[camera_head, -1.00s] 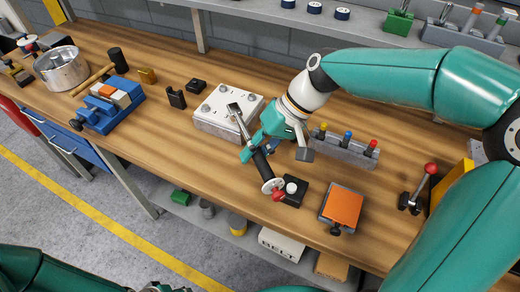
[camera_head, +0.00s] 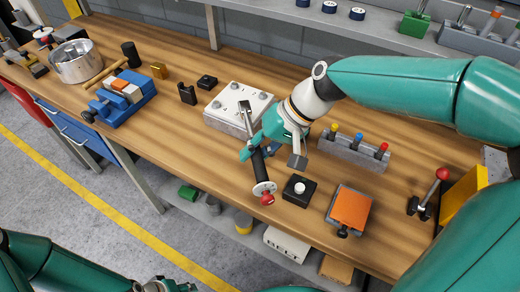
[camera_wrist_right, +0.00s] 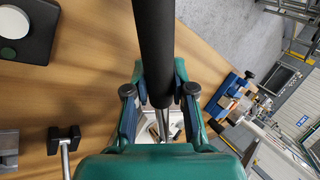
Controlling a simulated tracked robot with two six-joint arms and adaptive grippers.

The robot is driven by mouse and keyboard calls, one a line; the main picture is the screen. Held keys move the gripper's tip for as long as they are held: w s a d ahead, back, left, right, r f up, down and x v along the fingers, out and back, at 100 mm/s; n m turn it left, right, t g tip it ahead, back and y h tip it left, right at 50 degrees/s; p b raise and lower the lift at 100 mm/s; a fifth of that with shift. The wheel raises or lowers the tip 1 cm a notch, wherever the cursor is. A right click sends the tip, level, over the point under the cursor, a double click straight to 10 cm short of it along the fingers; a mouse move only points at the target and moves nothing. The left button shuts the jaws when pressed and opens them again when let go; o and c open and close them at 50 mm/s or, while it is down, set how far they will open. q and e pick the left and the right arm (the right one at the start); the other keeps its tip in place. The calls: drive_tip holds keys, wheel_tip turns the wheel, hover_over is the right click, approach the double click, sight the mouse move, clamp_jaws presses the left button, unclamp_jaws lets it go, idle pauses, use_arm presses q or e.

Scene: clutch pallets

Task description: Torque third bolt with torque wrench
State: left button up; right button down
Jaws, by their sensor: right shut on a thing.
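The torque wrench has a black handle (camera_head: 257,168), a red end knob and a grey head. My right gripper (camera_head: 262,150) is shut around its handle, over the front of the bench. The wrench head (camera_head: 245,107) appears over the pale block (camera_head: 228,121) with several bolts (camera_head: 236,87) on top; I cannot tell whether it sits on a bolt. In the right wrist view the black handle (camera_wrist_right: 154,45) runs between the fingers, and the shaft and block beyond are mostly hidden. My left gripper (camera_head: 165,286) shows only partly at the bottom edge.
A black box with a white button (camera_head: 299,189) stands right of the wrench handle. Nearby are an orange-topped block (camera_head: 349,209), a rack with coloured knobs (camera_head: 352,152) and a red-knobbed lever (camera_head: 427,192). A blue vise (camera_head: 122,103) stands to the left.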

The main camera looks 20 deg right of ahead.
drive_tip(key=shift+a+r, duration=0.1)
drive_tip(key=shift+a, duration=0.1)
drive_tip(key=shift+w+a+m+t, duration=0.3)
drive_tip(key=shift+a+m+t, duration=0.2)
drive_tip(key=shift+a+m, duration=0.35)
drive_tip(key=shift+w+a, duration=0.1)
drive_tip(key=shift+a, duration=0.15)
drive_tip(key=shift+d, duration=0.1)
drive_tip(key=shift+d, duration=0.25)
idle(0.4)
drive_tip(key=shift+r, duration=0.1)
